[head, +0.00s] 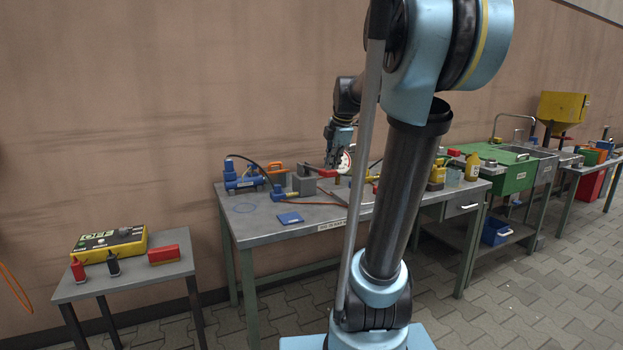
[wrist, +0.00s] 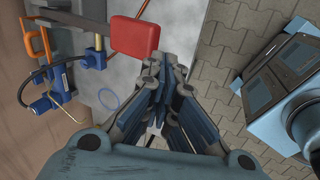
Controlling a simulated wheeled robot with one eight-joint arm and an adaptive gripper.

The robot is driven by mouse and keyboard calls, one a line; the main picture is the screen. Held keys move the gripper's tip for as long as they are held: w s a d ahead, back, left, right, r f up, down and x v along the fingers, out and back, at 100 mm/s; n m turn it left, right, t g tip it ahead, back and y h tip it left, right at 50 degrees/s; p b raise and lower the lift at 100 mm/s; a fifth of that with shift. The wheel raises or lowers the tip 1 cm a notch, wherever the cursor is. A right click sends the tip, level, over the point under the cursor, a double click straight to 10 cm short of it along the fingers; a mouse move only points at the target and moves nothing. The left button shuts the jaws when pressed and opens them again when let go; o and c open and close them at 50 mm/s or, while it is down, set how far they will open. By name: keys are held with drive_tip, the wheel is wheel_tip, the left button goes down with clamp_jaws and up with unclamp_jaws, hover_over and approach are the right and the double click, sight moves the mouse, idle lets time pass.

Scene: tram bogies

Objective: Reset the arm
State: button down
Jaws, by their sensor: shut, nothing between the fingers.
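My gripper (head: 339,163) hangs over the workbench (head: 265,221) at the end of my raised, bent arm. In the wrist view its fingers (wrist: 165,62) are drawn together with nothing between them. A red block on a grey bar (wrist: 133,37) lies just beyond the fingertips in that view. In the head view the red piece (head: 322,172) is beside the gripper, near a grey block (head: 304,183). I cannot tell whether the gripper touches it. My arm hides the middle of the bench in the head view.
A blue pump (head: 243,180) and a blue pad (head: 290,218) are on the bench. A small table (head: 130,283) at left holds a yellow case (head: 110,245) and bottles. A green sink unit (head: 512,176) stands at right. Paved floor (head: 500,300) is open at front right.

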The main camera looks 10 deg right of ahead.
drive_tip(key=s+f+m+g, duration=0.1)
drive_tip(key=s+f+m, duration=0.9)
drive_tip(key=s, duration=0.4)
drive_tip(key=s+f+m+h, duration=0.1)
drive_tip(key=s+f+m, duration=0.9)
drive_tip(key=s, duration=0.4)
drive_tip(key=shift+s+f+m+g, duration=0.2)
drive_tip(key=shift+f+m+g, duration=0.15)
drive_tip(key=shift+f, duration=0.4)
drive_tip(key=shift+d, duration=0.1)
